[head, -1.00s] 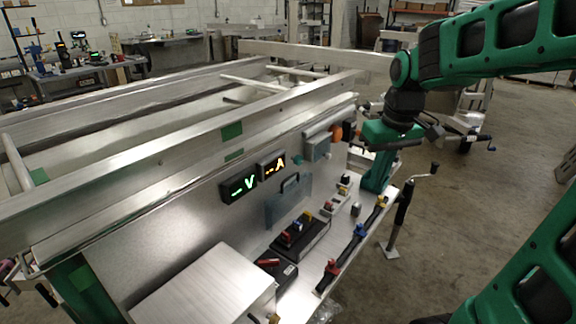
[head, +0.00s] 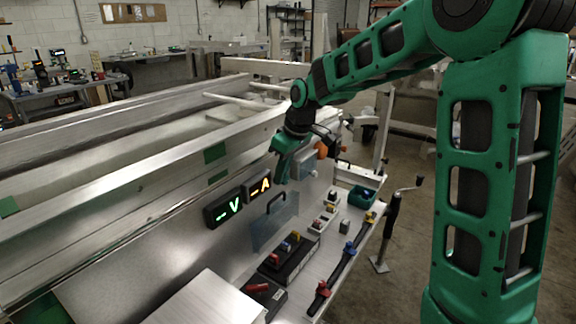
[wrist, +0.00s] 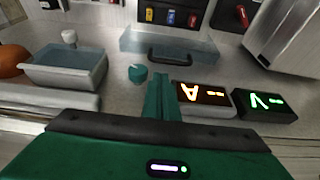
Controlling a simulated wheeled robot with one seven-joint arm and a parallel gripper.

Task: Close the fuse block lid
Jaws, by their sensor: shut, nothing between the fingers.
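The fuse block (head: 291,262) is a black block with red, blue and yellow fuses on the metal shelf. It also shows at the top of the wrist view (wrist: 172,14). Its clear bluish lid (head: 268,236) stands raised behind the block, by the upright panel, and has a black handle (head: 277,202). The lid shows in the wrist view (wrist: 135,41) with its handle (wrist: 183,55). My green gripper (head: 281,178) is shut and empty, pointing down above and slightly right of the handle in the head view. In the wrist view the fingers (wrist: 161,92) stop short of the handle.
Lit displays, V (head: 222,210) and A (head: 258,188), sit on the panel close to my gripper. A grey box (head: 305,172) and an orange knob (head: 322,149) are right of it.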

